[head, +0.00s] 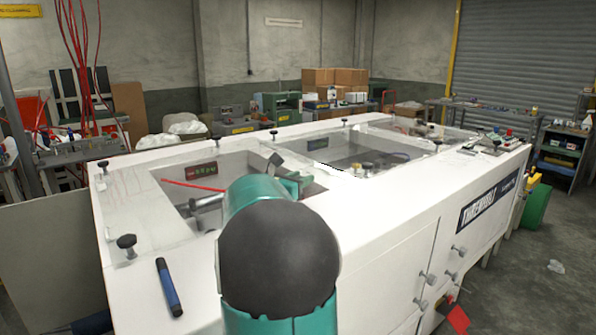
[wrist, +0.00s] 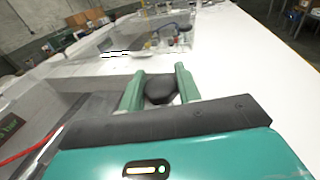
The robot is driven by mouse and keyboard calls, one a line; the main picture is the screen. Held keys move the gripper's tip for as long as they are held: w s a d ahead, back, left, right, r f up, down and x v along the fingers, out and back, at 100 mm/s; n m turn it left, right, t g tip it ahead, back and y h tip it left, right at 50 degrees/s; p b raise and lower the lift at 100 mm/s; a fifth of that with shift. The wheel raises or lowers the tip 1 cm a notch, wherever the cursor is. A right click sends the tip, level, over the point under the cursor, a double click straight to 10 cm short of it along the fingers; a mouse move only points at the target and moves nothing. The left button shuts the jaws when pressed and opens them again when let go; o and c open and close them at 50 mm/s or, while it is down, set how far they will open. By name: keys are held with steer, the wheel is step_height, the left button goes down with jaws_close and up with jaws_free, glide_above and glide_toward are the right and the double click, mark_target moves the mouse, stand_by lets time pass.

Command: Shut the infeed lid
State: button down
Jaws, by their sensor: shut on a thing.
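A long white machine (head: 400,205) has large openings or clear panels in its top. The near left one (head: 190,195) shows a grey interior with a roller and a red line. I cannot tell which panel is the infeed lid, or how far it is open. My gripper (head: 292,178) is over the top near the right edge of this opening. In the wrist view my gripper (wrist: 159,80) has both green fingers closed about a rounded black knob (wrist: 160,92). The knob's base and what it is fixed to are hidden. My arm hides part of the near top.
Black knobs stand on the top, one at the near left (head: 126,242) and one at mid-right (head: 367,167). A blue-black pen-like object (head: 168,287) lies at the near left. A second opening (head: 345,150) lies farther back. The front right top is clear.

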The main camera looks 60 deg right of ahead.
steer(key=shift+s+f+y, duration=0.1)
steer(key=shift+f+y, duration=0.3)
steer(key=shift+f, duration=1.3)
steer(key=c, duration=1)
jaws_free()
steer(key=shift+d, duration=0.1)
steer(key=v, duration=1.2)
steer(key=shift+a+r, duration=0.25)
steer(key=shift+a, duration=0.7)
steer(key=shift+r, duration=0.1)
